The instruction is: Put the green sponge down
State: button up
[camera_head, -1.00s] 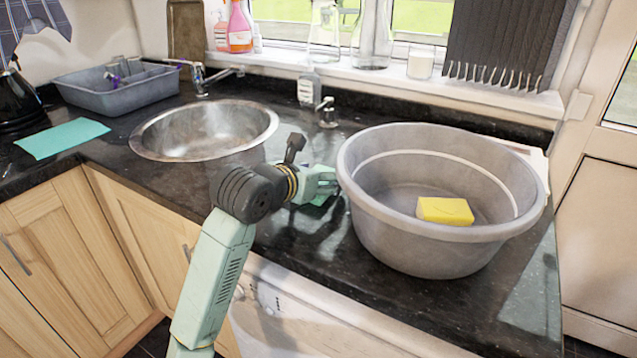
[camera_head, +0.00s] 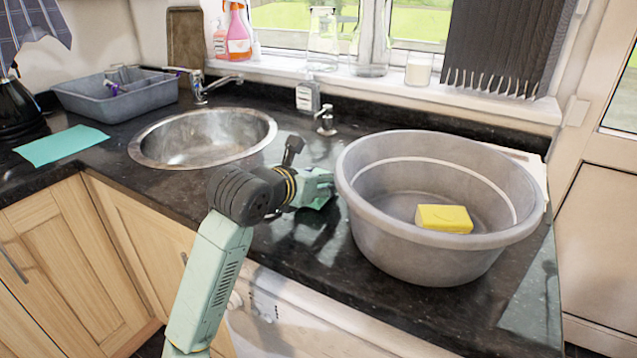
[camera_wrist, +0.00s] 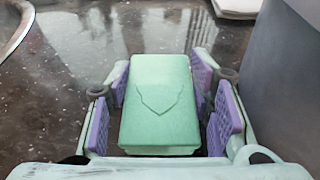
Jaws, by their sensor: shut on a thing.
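The green sponge (camera_wrist: 160,105) lies lengthwise between the purple finger pads in the wrist view. My gripper (camera_wrist: 163,108) is shut on it, with the dark countertop in view around and beyond it. In the head view my gripper (camera_head: 319,188) is low over the black counter (camera_head: 300,240), between the sink and the grey basin. The sponge is mostly hidden there by the fingers. I cannot tell whether its underside touches the counter.
A large grey basin (camera_head: 375,225) with a yellow sponge (camera_head: 444,218) inside stands close right of my gripper. The round metal sink (camera_head: 200,140) is to the left. A soap dispenser (camera_head: 326,115) stands behind. A teal cloth (camera_head: 60,145) lies far left.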

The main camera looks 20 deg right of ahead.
notch_tip(320, 180, up, 17)
jog(key=b, duration=0.2)
dwell(0.3)
